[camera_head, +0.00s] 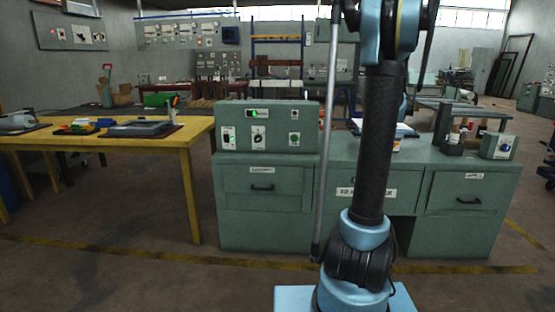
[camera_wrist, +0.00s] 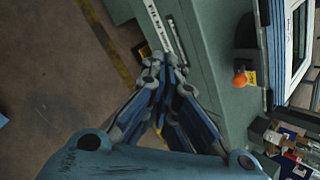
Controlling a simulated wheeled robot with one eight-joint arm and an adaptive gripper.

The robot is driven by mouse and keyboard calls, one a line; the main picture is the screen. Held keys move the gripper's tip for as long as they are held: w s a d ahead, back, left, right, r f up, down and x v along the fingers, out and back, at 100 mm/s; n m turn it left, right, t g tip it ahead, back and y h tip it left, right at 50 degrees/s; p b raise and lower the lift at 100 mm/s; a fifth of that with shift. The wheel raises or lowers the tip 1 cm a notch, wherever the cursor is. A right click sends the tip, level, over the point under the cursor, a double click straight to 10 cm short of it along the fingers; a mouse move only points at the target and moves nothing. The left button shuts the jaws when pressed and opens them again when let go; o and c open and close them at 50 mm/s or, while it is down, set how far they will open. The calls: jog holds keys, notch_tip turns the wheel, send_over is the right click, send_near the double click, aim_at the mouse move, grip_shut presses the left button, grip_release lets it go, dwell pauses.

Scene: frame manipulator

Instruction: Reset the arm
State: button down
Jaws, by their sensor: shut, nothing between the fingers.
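My gripper (camera_wrist: 164,63) is in the wrist view, its fingers together at the tips and nothing between them. It hangs over the floor beside the front of a green workbench (camera_wrist: 207,65), seen turned on its side. In the head view my arm rises upright in front of the same green workbench (camera_head: 268,228) and leaves the picture at the top. My gripper is not seen there. Whether the fingertips touch the bench front cannot be told.
A control box (camera_head: 268,110) with a green light stands on the bench's left. An orange knob (camera_wrist: 240,79) shows in the wrist view. A yellow table (camera_head: 110,143) with tools stands left. The floor (camera_head: 110,270) in front is clear.

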jog(key=s+a+f+n+g, duration=0.1)
jog(key=s+a+n+g, duration=0.2)
jog(key=s+a+n, duration=1.35)
jog(key=s+a+f+n, duration=0.2)
jog(key=s+f+n, duration=0.1)
jog(key=s, duration=0.6)
jog(key=s+a+f+n+g, duration=0.1)
jog(key=s+a+f+n, duration=0.2)
jog(key=s, duration=0.6)
jog(key=s+a+f+n+g, duration=0.1)
jog(key=s+a+f+n, duration=0.2)
jog(key=s, duration=0.6)
notch_tip(320, 180, down, 3)
jog(key=shift+a+r+n, duration=0.15)
jog(key=shift+a+n, duration=0.05)
jog(key=shift+n, duration=0.25)
jog(key=shift+w+f, duration=0.2)
jog(key=shift+w, duration=0.25)
